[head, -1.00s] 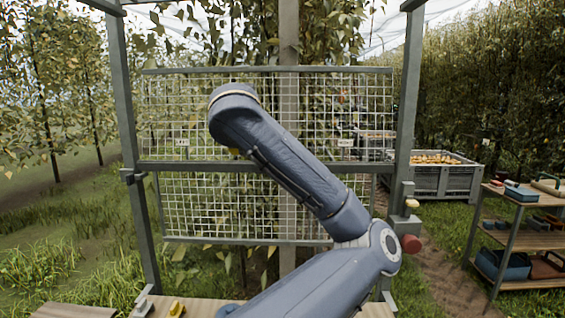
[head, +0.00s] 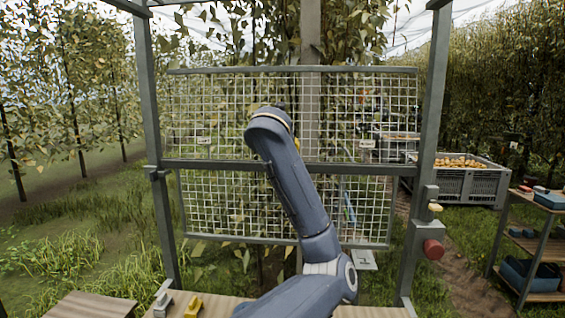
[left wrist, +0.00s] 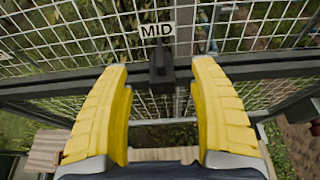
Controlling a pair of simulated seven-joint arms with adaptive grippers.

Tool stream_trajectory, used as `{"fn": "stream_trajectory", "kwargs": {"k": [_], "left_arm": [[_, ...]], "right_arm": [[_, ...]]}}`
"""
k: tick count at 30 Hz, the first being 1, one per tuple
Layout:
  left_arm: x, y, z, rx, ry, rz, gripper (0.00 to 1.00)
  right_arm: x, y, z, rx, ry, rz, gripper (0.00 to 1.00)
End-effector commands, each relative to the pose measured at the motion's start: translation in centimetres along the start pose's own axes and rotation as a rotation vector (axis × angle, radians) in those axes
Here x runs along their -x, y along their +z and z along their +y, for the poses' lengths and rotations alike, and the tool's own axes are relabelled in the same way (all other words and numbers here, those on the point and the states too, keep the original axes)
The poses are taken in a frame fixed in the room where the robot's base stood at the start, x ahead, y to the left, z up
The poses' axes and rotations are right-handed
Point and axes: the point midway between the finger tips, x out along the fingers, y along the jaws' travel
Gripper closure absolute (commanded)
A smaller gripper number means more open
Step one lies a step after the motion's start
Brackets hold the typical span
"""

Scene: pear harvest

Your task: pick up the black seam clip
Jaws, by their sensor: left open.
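A black seam clip (left wrist: 160,66) sits at the horizontal bar of the mesh panel, just below the MID label (left wrist: 157,30), in the left wrist view. My left gripper (left wrist: 159,70) has two yellow fingers, spread wide and empty. In that view the clip lies between the fingertips, with a gap on each side; I cannot tell how far beyond the tips it is. In the head view my arm covers the middle of the panel, and neither the clip nor the gripper shows clearly. My right gripper is not seen.
The mesh panel (head: 225,100) hangs in a grey metal frame with a horizontal bar (head: 390,169). A yellow object (head: 193,306) lies on the wooden bench below. A red button (head: 433,249) is on the right post. A shelf rack (head: 535,240) and a fruit bin (head: 462,185) stand to the right.

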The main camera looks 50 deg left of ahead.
Motion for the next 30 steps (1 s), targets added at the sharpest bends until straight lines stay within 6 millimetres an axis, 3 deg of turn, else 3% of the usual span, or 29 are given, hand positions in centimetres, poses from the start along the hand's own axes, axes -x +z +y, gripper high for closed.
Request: {"fn": "stream_trajectory", "kwargs": {"k": [10,21,30], "left_arm": [[-1.7,0.0,0.1,-0.001,0.001,0.001,0.38],[-5.8,0.0,-0.1,-0.001,0.0,0.002,0.38],[-6.4,0.1,0.0,0.001,0.0,0.0,0.38]], "right_arm": [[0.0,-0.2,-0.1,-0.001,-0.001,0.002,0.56],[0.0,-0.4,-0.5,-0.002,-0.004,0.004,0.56],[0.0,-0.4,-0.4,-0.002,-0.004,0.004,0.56]]}}
